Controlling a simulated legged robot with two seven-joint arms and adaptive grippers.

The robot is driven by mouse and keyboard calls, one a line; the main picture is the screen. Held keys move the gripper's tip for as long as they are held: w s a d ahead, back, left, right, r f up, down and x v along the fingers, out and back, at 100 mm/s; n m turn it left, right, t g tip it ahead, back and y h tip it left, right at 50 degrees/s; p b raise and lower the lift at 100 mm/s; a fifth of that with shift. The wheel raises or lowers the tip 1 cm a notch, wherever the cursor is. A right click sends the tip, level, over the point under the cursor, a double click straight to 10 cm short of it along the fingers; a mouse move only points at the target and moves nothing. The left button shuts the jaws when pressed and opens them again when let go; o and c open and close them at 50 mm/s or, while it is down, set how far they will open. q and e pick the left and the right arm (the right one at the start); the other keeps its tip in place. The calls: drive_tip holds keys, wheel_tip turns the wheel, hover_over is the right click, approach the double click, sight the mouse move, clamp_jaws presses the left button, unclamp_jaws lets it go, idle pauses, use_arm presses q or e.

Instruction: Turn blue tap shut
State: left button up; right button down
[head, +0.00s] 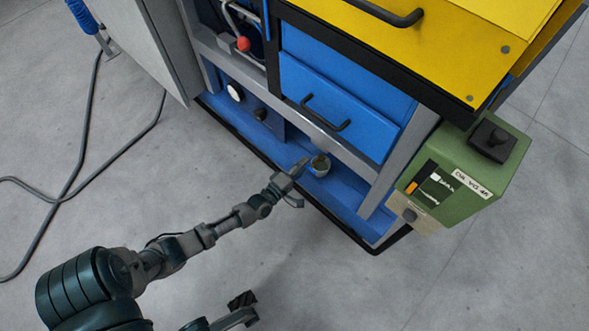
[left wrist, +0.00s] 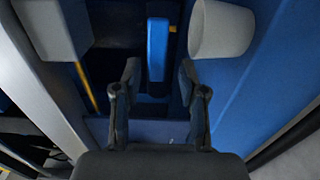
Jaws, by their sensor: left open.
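The blue tap handle (left wrist: 158,50) shows in the left wrist view as an upright blue bar, just beyond and between my fingertips. I cannot make it out in the head view, where the cabinet and my gripper may hide it. My left gripper (head: 303,183) is open at the low blue shelf of the cabinet. In the left wrist view its two fingers (left wrist: 158,82) stand apart with nothing between them, and the handle lies ahead of the gap. What seems to be part of my right gripper (head: 241,308) shows at the bottom of the head view; its jaws are unclear.
A blue drawer (head: 335,110) is above. A green box (head: 465,165) hangs at the right. A dark cable (head: 75,170) lies on the floor.

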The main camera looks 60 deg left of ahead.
use_arm(q)
drive_tip(key=v, duration=1.1)
drive_tip(key=shift+s+f, duration=0.2)
drive_tip(key=shift+s, duration=0.05)
drive_tip(key=shift+a, duration=0.15)
